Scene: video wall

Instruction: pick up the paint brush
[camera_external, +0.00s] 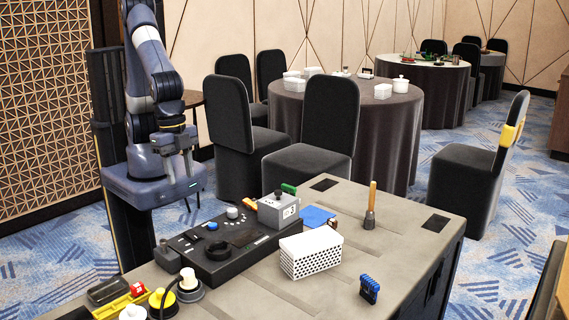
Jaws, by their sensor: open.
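An upright item with a tan wooden handle (372,197) and a dark lower end stands on the grey table (415,237), right of its middle. It looks like the paint brush, but its bristles are too small to make out. My gripper (180,180) is at the left, pointing down beyond the table's far left side. It is open, appears empty, and is well apart from the brush.
A white perforated box (311,252) stands between the brush and the table's front. A black control panel (229,245), a grey box (278,210) and a blue item (317,216) lie left of the brush. A small blue-black block (369,289) sits near the front. Chairs stand behind.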

